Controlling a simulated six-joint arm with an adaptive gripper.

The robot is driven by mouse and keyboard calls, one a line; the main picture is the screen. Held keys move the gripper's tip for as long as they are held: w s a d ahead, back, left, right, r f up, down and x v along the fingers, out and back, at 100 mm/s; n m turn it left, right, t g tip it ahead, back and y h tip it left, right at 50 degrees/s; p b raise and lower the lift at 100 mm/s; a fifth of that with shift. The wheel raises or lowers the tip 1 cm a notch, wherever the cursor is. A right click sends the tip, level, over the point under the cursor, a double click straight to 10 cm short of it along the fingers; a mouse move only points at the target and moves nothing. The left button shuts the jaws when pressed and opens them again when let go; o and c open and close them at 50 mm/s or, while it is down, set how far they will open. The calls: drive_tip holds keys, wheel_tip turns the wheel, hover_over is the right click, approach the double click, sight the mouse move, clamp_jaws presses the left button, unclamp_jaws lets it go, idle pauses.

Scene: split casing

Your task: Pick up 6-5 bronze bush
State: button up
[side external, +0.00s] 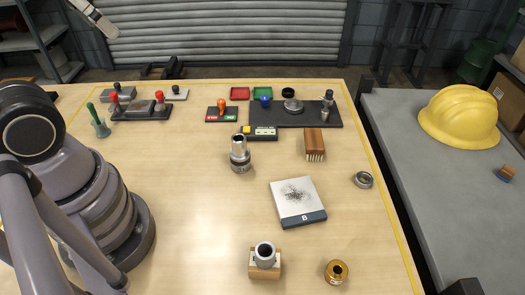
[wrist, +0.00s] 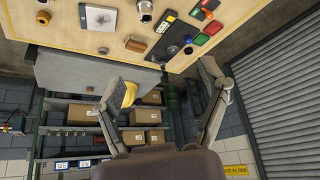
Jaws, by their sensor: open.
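The bronze bush (side external: 336,271) is a short gold-brown ring with a dark bore. It stands on the wooden bench near the front right in the side view. It also appears as a small gold ring at the upper left of the wrist view (wrist: 43,17). My gripper (wrist: 166,84) shows in the wrist view with its two fingers spread wide and nothing between them. It is well away from the bush and faces the far bench edge and the shelves beyond.
Left of the bush, a grey sleeve stands on a wooden block (side external: 265,268). Behind are a plate marked B (side external: 298,202), a steel ring (side external: 363,180), a brush (side external: 314,143) and a metal fitting (side external: 240,155). Bench surface around the bush is clear. A yellow helmet (side external: 460,116) lies on the grey table.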

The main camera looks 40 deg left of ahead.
drive_tip(key=w+d+g+h, duration=0.1)
drive_tip(key=w+d+g, duration=0.1)
drive_tip(key=w+d, duration=0.65)
drive_tip(key=g+y, duration=0.1)
drive_tip(key=g, duration=0.3)
hover_over(337, 270)
drive_tip(key=s, duration=0.1)
wheel_tip(337, 270, down, 27)
drive_tip(key=shift+m, duration=0.3)
drive_tip(key=f, duration=0.7)
drive_tip(key=shift+d, duration=0.2)
drive_tip(key=shift+a+f, duration=0.1)
drive_tip(key=shift+f, duration=3.05)
drive_tip(key=shift+c, duration=0.3)
